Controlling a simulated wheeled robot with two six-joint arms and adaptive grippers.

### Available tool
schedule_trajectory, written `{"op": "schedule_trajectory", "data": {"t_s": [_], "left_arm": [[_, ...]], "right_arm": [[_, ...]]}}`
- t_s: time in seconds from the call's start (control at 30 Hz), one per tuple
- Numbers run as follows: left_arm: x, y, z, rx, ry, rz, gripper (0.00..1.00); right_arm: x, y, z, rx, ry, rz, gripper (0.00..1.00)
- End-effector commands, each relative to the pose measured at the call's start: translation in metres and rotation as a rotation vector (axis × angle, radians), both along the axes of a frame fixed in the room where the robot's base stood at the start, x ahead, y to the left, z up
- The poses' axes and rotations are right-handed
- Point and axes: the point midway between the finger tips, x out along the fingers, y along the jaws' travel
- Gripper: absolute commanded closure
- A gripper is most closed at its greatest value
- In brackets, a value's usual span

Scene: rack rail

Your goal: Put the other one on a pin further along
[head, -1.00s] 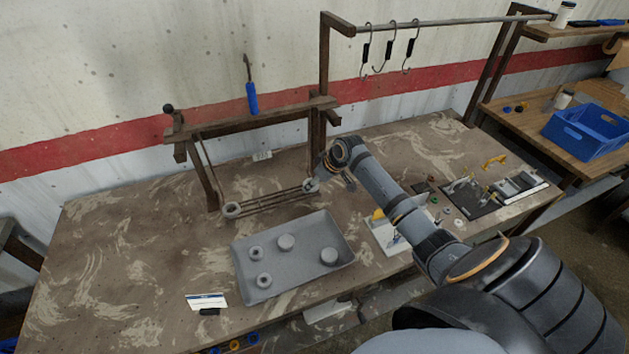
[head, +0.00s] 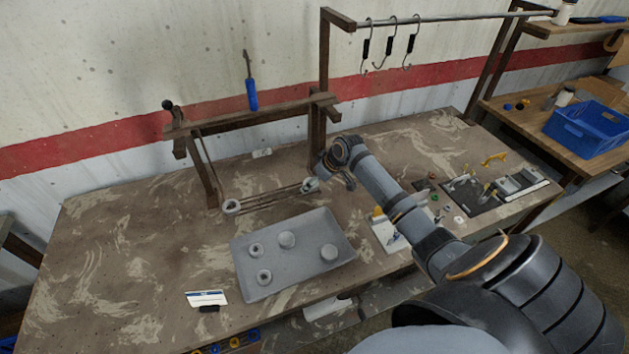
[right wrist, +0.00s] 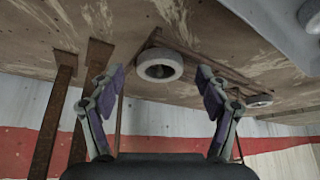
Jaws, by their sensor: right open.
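One grey ring (head: 310,185) sits at the right end of the low wooden rails (head: 272,199). Another grey ring (head: 231,207) sits at their left end. My right gripper (head: 335,172) is beside and above the right-end ring. In the right wrist view my right gripper (right wrist: 158,90) is open and empty, with the nearer ring (right wrist: 160,66) seen beyond and between its fingertips. The farther ring (right wrist: 259,101) shows at the right. I cannot make out the pins under the rings. My left gripper is not in view.
A grey tray (head: 303,279) in front of the rails holds several round grey parts. A wooden frame (head: 250,117) with a blue-handled tool (head: 251,95) stands behind them. Hooks hang from a rail (head: 440,21). The table's left side is mostly clear.

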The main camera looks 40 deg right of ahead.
Motion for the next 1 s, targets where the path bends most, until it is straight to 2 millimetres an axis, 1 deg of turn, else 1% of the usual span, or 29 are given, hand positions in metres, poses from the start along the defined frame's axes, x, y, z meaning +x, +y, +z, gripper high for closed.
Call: {"op": "schedule_trajectory", "data": {"t_s": [0.17,0.27,0.37,0.53,0.6,0.7,0.83,1.0], "left_arm": [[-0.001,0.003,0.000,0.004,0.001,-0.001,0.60],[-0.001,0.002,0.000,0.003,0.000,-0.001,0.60],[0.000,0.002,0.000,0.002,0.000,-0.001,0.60],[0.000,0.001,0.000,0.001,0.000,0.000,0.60],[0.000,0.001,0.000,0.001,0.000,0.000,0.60],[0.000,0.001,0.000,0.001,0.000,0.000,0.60],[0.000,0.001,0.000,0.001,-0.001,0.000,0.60],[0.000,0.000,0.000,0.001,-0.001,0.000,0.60]], "right_arm": [[-0.001,-0.001,0.002,-0.001,0.000,0.000,0.24],[-0.006,-0.004,0.012,-0.005,-0.003,-0.001,0.24],[-0.017,-0.007,0.031,-0.008,-0.002,0.002,0.24],[-0.038,-0.015,0.069,-0.011,-0.001,0.002,0.24],[-0.045,-0.016,0.081,-0.009,0.001,0.003,0.24],[-0.051,-0.019,0.092,-0.007,0.001,0.000,0.24],[-0.056,-0.019,0.101,-0.002,0.000,0.000,0.24],[-0.057,-0.018,0.104,0.000,0.001,0.000,0.24]]}}
